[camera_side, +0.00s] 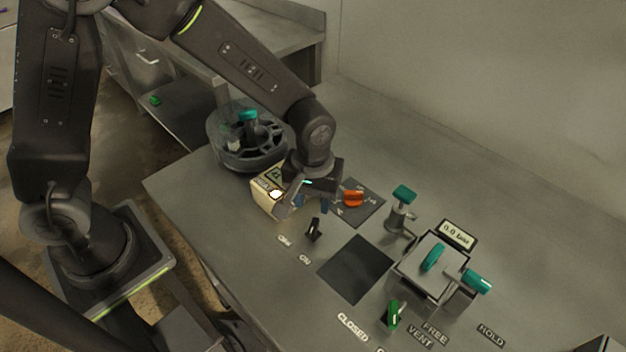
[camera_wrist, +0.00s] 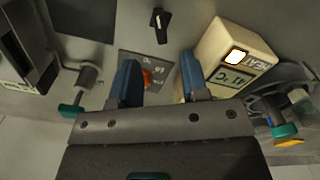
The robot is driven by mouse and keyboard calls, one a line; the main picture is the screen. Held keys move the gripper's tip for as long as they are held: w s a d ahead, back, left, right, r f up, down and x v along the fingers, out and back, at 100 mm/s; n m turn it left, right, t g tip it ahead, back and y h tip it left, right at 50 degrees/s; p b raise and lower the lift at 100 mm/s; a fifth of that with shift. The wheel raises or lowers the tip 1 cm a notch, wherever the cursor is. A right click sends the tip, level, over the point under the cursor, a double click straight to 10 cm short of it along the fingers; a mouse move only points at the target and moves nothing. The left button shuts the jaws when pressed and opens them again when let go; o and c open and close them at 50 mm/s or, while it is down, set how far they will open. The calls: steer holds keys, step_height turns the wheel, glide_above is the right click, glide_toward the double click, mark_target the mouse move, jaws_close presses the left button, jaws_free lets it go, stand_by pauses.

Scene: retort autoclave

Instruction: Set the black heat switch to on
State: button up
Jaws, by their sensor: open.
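The black heat switch (camera_side: 314,229) stands on the bench top, near the OFF label (camera_side: 285,241) and the ON label (camera_side: 304,259). I cannot tell which way its lever is set. It also shows at the top of the wrist view (camera_wrist: 160,24), ahead of my fingers. My gripper (camera_side: 311,201) is above the bench, just behind the switch in the side view and apart from it. Its blue fingers (camera_wrist: 160,76) are open with nothing held between them. The cream heat box (camera_wrist: 232,58) stands beside my gripper, with a bright lamp and a temperature display.
An orange knob (camera_side: 353,198) on a dark plate lies close to my gripper. A teal-handled valve (camera_side: 402,207) and a lidded unit (camera_side: 436,267) with teal handles stand to the right. A round grey vessel (camera_side: 222,132) is behind. A flat dark panel (camera_side: 357,269) lies in front.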

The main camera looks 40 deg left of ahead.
steer(key=shift+r, duration=2.6)
steer(key=s+a+r+m+t, duration=0.5)
steer(key=s+a+r, duration=0.7)
steer(key=s+r, duration=0.2)
steer(key=shift+a+r+m+t, duration=0.25)
steer(key=shift+a+m+t, duration=0.05)
steer(key=shift+a+m, duration=0.1)
